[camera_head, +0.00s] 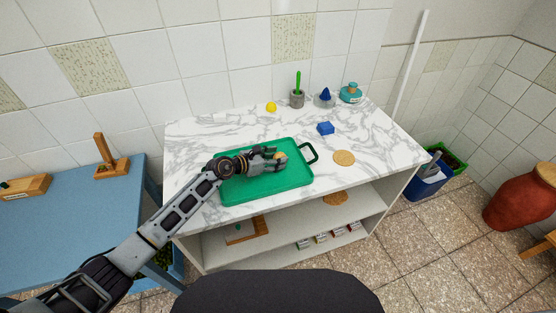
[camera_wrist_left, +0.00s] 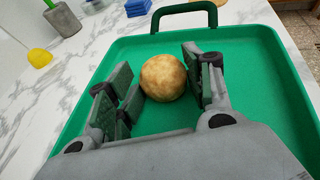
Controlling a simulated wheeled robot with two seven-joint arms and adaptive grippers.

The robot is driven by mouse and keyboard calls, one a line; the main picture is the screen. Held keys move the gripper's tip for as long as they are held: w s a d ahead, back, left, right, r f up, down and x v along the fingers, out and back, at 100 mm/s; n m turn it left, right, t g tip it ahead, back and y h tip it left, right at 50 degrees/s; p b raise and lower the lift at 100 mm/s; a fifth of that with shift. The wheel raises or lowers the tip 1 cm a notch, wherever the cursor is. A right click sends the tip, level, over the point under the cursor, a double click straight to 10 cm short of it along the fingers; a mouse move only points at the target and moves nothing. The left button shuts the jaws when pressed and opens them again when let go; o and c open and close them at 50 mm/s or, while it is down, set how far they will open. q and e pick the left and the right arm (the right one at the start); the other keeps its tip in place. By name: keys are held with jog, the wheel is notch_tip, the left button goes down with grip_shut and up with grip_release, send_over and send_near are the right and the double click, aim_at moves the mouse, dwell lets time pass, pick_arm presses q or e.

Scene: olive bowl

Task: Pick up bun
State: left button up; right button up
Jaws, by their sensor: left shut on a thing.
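The bun (camera_head: 281,157) is a small round golden-brown ball at the right part of the green tray (camera_head: 248,191). In the left wrist view the bun (camera_wrist_left: 164,79) sits between the fingers of my left gripper (camera_wrist_left: 158,72), with the tray (camera_wrist_left: 262,55) beneath. My left gripper (camera_head: 276,154) reaches in from the left, over the tray, and is shut on the bun. I cannot tell whether the bun touches the tray. My right gripper is not in view.
The tray lies on a marble-topped counter (camera_head: 205,137). A blue table (camera_head: 60,230) is at left.

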pick_arm(q)
jog(key=shift+s+d+f, duration=0.1)
jog(key=shift+s+f, duration=0.35)
jog(key=shift+f, duration=0.3)
jog(key=shift+c, duration=1)
jog(key=shift+r, duration=0.1)
jog(key=shift+w+r, duration=0.15)
jog(key=shift+r, duration=0.3)
notch_tip(320, 180, up, 28)
jog(key=b, duration=0.1)
jog(key=shift+w+f, duration=0.15)
jog(key=shift+w, duration=0.1)
